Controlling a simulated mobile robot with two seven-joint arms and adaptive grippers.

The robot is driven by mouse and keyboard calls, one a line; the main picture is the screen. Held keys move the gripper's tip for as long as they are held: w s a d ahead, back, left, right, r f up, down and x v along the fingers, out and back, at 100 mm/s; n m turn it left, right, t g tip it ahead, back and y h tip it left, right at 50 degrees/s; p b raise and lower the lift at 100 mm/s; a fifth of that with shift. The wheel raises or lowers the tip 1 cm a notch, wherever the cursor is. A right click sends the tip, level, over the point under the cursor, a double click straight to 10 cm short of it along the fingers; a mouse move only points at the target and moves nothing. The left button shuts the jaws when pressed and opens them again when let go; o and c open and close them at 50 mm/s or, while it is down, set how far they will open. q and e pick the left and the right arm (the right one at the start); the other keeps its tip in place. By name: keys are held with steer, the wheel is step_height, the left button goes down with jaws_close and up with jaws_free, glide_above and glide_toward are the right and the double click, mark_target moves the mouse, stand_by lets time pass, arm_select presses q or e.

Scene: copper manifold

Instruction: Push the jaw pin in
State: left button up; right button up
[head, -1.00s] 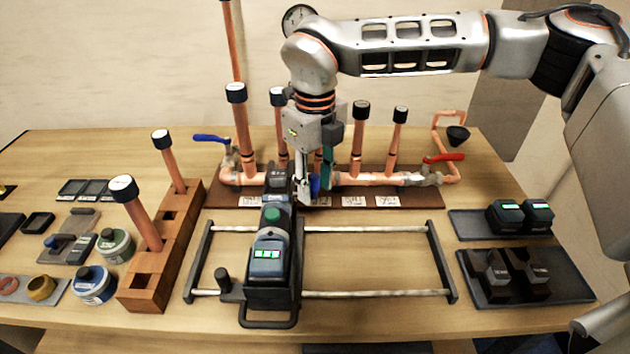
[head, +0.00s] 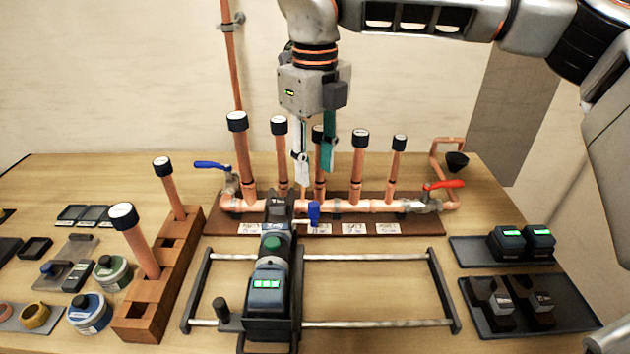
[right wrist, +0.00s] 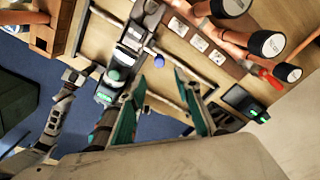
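The jaw pin with its blue knob (head: 314,212) sticks out to the right of the press tool's dark jaw head, its pale shaft pointing left toward the jaw. How deep it sits is unclear. The press tool (head: 265,292) lies on the rail frame, green button upward. My right gripper (head: 315,172) is open and empty, pointing down above the pin, clear of it. The right wrist view shows its teal fingers (right wrist: 160,82) apart, with the blue knob (right wrist: 158,61) beyond. What looks like my left arm (right wrist: 60,108) shows there; its fingers cannot be made out.
The copper manifold (head: 380,206) with upright capped pipes stands just behind the pin. A wooden block (head: 160,270) with two capped pipes is left of the rail frame (head: 440,290). Trays with batteries (head: 507,238) lie right.

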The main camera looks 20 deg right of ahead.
steer(key=shift+r, duration=0.4)
steer(key=shift+s+f, duration=0.15)
steer(key=shift+f, duration=0.05)
jaws_close()
steer(key=s+d+f+n+t+y+b, duration=0.3)
steer(key=s+d+n+t+y+b, duration=0.35)
steer(key=d, duration=0.65)
steer(key=w+a+f+g, duration=0.1)
steer(key=w+a+f, duration=0.1)
steer(key=a, duration=0.3)
steer(key=w+a+f+g+y+p, duration=0.1)
steer(key=w+a+f, duration=0.1)
steer(key=a+f, duration=0.2)
steer(key=shift+w+a+f, duration=0.35)
steer(key=shift+w, duration=0.05)
